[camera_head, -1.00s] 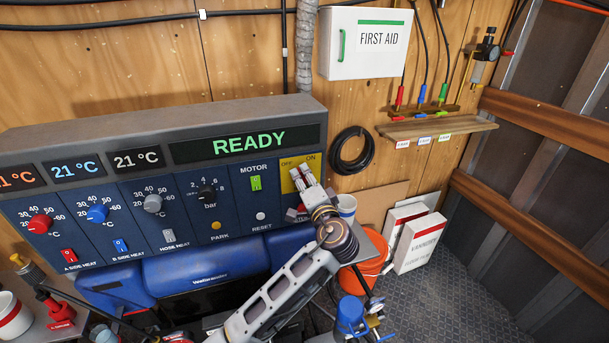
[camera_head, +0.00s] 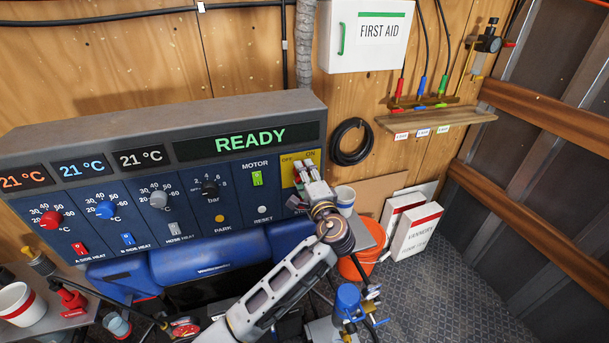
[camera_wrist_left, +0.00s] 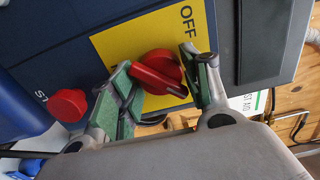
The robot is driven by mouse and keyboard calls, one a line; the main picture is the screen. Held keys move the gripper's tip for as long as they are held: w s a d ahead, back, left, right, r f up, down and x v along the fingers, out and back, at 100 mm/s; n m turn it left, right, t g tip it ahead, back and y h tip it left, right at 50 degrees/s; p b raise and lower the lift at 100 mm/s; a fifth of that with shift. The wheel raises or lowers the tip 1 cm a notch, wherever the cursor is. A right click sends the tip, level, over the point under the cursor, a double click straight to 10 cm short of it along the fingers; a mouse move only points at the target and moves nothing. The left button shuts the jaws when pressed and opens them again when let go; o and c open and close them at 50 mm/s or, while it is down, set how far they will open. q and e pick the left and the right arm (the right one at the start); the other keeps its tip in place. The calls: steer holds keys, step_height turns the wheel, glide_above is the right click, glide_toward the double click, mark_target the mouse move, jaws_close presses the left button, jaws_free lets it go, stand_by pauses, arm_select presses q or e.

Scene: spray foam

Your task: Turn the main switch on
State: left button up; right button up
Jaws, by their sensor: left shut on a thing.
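The main switch is a red rotary knob (camera_wrist_left: 160,68) on a yellow plate (camera_wrist_left: 120,42), seen in the left wrist view. Its bar runs slantwise between my fingers. The OFF label shows beside one finger; the ON label is not visible there. My left gripper (camera_wrist_left: 163,88) is shut on the knob, with one green-padded finger on each side. In the head view the left gripper (camera_head: 305,172) is at the yellow plate (camera_head: 289,168), below its OFF and ON labels, and largely hides the knob. My right gripper is not in view.
The panel's display (camera_head: 250,139) reads READY. A red button (camera_wrist_left: 68,105) is close to the gripper. A white cup (camera_head: 345,197) and an orange bucket (camera_head: 352,267) stand to the right.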

arm_select(q)
steer(key=o, duration=1)
steer(key=shift+c, duration=0.2)
steer(key=shift+s, duration=0.1)
steer(key=v, duration=1.2)
